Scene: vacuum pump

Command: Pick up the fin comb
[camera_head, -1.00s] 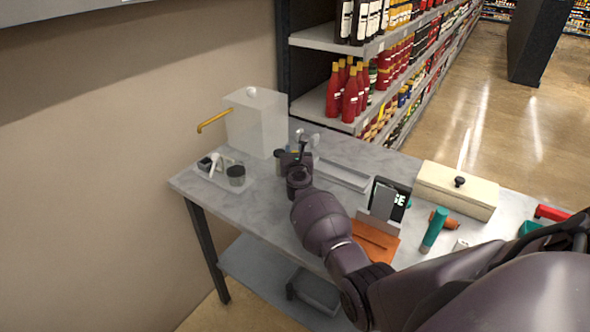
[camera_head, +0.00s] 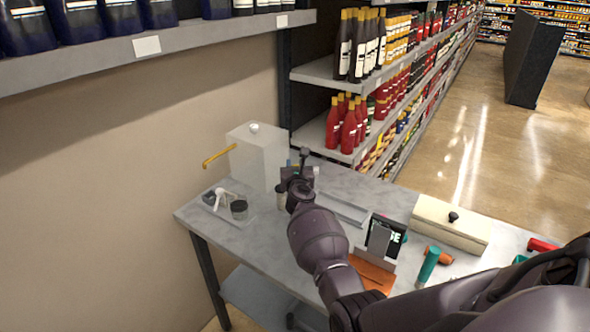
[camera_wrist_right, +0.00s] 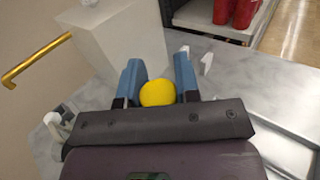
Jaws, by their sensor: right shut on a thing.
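My right gripper (camera_head: 303,160) is over the far end of the grey table (camera_head: 340,180), beside the white box-shaped tank (camera_head: 257,158). In the right wrist view, the blue fingers of my right gripper (camera_wrist_right: 158,66) are closed on a yellow rounded thing (camera_wrist_right: 158,93). This is probably the fin comb, but only its yellow end shows and the rest is hidden by the gripper. In the head view the gripper and wrist cover it. My left gripper is not in view.
A brass spout (camera_head: 218,156) sticks out from the tank. A tray on the left holds a dark jar (camera_head: 239,209) and a white piece (camera_head: 218,198). A screen on a stand (camera_head: 383,238), a cream box (camera_head: 450,225) and a teal cylinder (camera_head: 428,266) stand to the right. Bottle shelves are behind.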

